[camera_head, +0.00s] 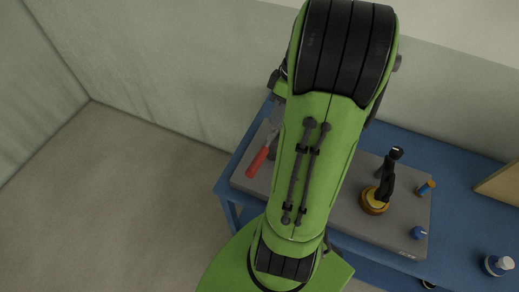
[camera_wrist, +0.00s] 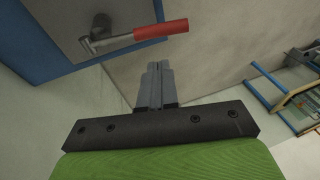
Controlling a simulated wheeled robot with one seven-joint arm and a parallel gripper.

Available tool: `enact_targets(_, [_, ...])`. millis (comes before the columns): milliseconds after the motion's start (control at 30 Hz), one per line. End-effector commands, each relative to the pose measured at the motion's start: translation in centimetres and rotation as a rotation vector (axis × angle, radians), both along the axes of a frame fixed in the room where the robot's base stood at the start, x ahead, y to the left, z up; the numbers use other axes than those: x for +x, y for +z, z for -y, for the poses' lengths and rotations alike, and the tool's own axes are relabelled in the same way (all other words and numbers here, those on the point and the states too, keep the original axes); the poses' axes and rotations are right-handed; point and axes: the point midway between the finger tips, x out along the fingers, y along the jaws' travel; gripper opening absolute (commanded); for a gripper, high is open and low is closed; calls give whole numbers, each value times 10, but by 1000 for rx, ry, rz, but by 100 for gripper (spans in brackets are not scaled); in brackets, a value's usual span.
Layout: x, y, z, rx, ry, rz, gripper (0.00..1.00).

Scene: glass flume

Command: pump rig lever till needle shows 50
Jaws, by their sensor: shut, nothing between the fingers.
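The lever with a red grip (camera_head: 257,162) stands at the left end of the grey rig plate (camera_head: 395,232), on a blue table. In the wrist view the lever's red grip (camera_wrist: 161,31) is at the top, with its metal arm running left to a pivot on the plate. My gripper (camera_wrist: 158,68) is shut and empty, below the red grip in that picture and apart from it. My green arm hides the middle of the rig in the head view. A brass-based black fitting (camera_head: 375,202) stands on the plate's right part. No needle or dial face is readable in either view.
Floor left of the table is clear. A blue-framed rack (camera_wrist: 285,95) shows at right.

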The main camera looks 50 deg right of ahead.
Motion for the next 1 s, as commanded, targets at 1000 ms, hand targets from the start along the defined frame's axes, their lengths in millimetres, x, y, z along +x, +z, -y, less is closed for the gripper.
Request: enact_targets(1000, [15, -133, -40, 0, 0, -1, 0])
